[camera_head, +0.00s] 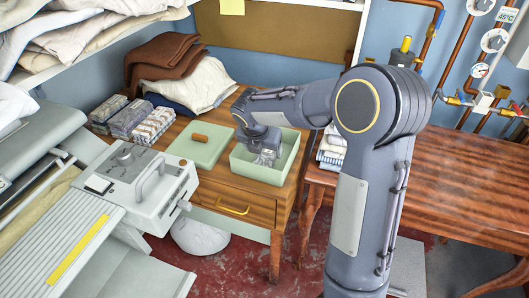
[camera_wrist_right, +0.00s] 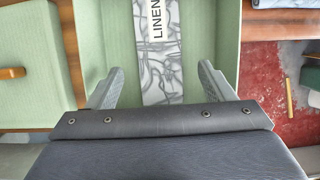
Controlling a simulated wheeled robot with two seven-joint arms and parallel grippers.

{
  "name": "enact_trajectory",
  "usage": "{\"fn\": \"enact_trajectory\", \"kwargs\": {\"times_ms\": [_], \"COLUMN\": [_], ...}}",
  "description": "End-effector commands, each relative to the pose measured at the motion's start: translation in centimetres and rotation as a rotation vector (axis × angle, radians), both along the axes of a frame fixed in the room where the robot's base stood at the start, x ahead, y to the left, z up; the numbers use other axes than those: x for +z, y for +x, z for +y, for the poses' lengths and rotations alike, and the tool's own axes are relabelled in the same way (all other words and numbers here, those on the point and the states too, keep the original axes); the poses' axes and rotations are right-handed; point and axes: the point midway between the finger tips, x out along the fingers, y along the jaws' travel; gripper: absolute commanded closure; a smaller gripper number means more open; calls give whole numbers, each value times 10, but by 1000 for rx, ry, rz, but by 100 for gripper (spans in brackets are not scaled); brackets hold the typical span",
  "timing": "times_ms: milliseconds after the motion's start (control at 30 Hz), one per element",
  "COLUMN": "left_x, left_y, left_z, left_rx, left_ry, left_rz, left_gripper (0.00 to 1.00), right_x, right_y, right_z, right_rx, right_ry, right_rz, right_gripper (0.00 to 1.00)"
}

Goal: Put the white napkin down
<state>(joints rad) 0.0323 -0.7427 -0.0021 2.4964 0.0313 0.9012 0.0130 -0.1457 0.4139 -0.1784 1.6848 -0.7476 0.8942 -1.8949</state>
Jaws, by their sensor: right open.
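My right gripper (camera_head: 264,157) reaches down into a pale green open box (camera_head: 289,166) on the wooden cabinet. In the right wrist view its fingers (camera_wrist_right: 160,82) are spread open. Between and beyond them a grey-and-white patterned flat item (camera_wrist_right: 180,50) lies in the box, with a white band (camera_wrist_right: 153,50) reading "LINEN". No separate white napkin shows in the jaws. Folded white cloths (camera_head: 332,152), some with dark stripes, lie on the right-hand table, partly hidden by my arm. Whether the napkin is among them I cannot tell. My left gripper is not in view.
A green lid (camera_head: 200,143) with a wooden knob lies left of the box. Patterned cloth stacks (camera_head: 130,118) and heaped brown and cream cloth (camera_head: 205,82) stand behind it. The ironer (camera_head: 140,180) is at the left. The right table (camera_head: 465,180) is mostly clear.

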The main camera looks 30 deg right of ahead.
Motion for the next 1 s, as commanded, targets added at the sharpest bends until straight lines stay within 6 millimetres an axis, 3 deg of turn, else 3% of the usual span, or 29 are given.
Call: {"fn": "enact_trajectory", "kwargs": {"times_ms": [100,300,467,567,667,767,900,1000], "left_x": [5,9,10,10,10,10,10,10], "left_y": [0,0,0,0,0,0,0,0], "left_z": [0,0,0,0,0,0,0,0], "left_rx": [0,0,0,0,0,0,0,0], "left_ry": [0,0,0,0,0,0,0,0], "left_rz": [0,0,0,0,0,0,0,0], "left_gripper": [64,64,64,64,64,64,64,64], "right_x": [28,61,74,79,86,90,87,81], "right_y": [-6,-15,-20,-34,-69,-122,-195,-235], "right_z": [9,19,23,22,22,28,52,71], "right_rx": [2,2,-6,-93,-332,-709,-1312,-1696], "right_ry": [1,1,4,60,211,438,768,956], "right_rz": [-5,-4,-3,-29,-94,-163,-203,-182], "right_gripper": [25,25,25,25,25,25,25,25]}}
